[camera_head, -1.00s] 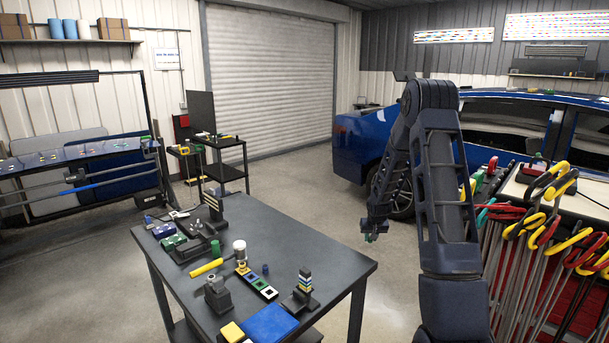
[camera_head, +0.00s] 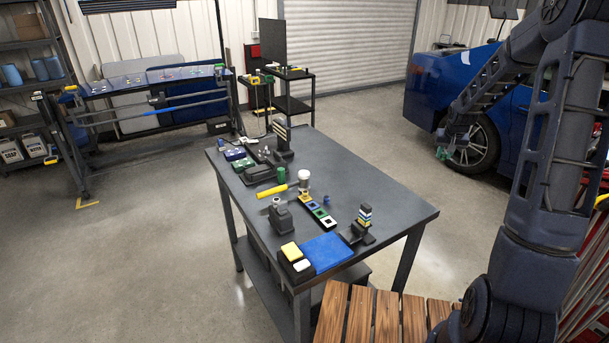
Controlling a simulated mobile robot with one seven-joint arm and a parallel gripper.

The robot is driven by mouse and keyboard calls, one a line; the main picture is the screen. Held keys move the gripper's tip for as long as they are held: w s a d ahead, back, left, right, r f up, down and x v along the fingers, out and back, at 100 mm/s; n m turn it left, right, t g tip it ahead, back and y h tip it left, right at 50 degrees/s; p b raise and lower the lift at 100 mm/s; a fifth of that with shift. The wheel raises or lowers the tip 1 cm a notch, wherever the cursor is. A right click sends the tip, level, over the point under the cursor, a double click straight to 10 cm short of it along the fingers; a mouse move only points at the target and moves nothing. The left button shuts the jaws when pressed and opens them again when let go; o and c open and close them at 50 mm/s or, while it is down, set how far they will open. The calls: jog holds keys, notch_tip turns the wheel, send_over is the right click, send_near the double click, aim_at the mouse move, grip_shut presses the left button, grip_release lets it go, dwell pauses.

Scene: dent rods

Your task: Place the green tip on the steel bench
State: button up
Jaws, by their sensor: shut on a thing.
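My gripper (camera_head: 447,145) is at the right, in front of the blue car and well apart from the bench. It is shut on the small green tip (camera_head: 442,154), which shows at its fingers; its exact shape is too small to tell. The steel bench (camera_head: 372,191) is a dark grey table in the middle of the view. Its right half has bare top.
On the bench are a blue mat (camera_head: 327,251), a yellow-handled tool (camera_head: 272,191), a row of coloured trays (camera_head: 318,212), a stacked block stand (camera_head: 360,226) and a green cylinder (camera_head: 281,174). A wooden slatted surface (camera_head: 388,318) is at the front. The blue car (camera_head: 425,93) stands behind the gripper.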

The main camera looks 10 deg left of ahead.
notch_tip(320, 180, up, 15)
jog(key=s+a+n+y, duration=0.1)
jog(key=s+a+n, duration=0.15)
jog(key=a, duration=0.55)
jog(key=s+a+n+y, duration=0.1)
jog(key=s+a+n, duration=0.15)
jog(key=a, duration=0.55)
jog(key=n+g+y, duration=0.3)
jog(key=n+g, duration=0.1)
jog(key=n, duration=0.9)
send_over(303, 222)
jog(key=d, duration=0.1)
jog(key=shift+h, duration=0.3)
jog(key=shift+s+d+f, duration=0.1)
jog(key=shift+f, duration=6.1)
jog(key=shift+d+f, duration=0.1)
jog(key=shift+f, duration=6.1)
jog(key=o, duration=1)
jog(key=shift+f, duration=0.1)
